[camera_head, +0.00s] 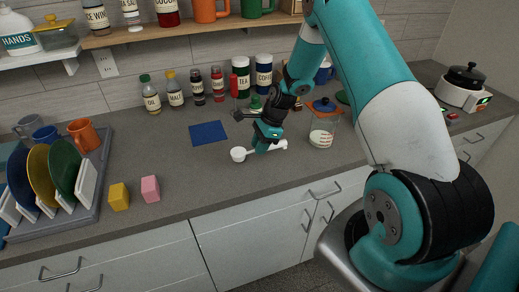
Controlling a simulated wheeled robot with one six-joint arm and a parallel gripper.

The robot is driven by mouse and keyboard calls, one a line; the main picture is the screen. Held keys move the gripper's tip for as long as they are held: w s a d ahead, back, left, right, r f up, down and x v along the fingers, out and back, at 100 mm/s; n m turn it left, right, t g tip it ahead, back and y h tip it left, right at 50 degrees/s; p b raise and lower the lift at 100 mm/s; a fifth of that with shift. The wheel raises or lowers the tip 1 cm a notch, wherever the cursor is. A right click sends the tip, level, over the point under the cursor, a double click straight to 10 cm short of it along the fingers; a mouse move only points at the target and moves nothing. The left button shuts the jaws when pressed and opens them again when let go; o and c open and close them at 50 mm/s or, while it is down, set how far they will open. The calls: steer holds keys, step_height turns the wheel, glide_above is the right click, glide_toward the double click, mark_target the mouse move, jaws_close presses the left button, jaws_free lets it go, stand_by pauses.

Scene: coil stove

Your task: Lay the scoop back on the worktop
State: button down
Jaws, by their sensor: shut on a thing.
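The white scoop (239,154) shows in the head view near the middle of the worktop (190,185). Its bowl is at the left and its handle runs to the right beneath my gripper (266,147). My gripper is shut on the scoop's handle and points down. The scoop is at or just above the worktop; I cannot tell whether it touches. The fingertips are small and partly hidden by the gripper body.
A glass container with white contents (321,138) stands right of my gripper. A blue mat (208,132) lies behind left. Yellow (119,197) and pink (150,189) blocks and a dish rack (88,207) are left. Bottles and canisters line the wall. The front middle is clear.

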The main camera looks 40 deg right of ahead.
steer(key=shift+f, duration=1.35)
steer(key=shift+f, duration=0.1)
steer(key=c, duration=0.9)
jaws_free()
steer(key=shift+c, duration=0.2)
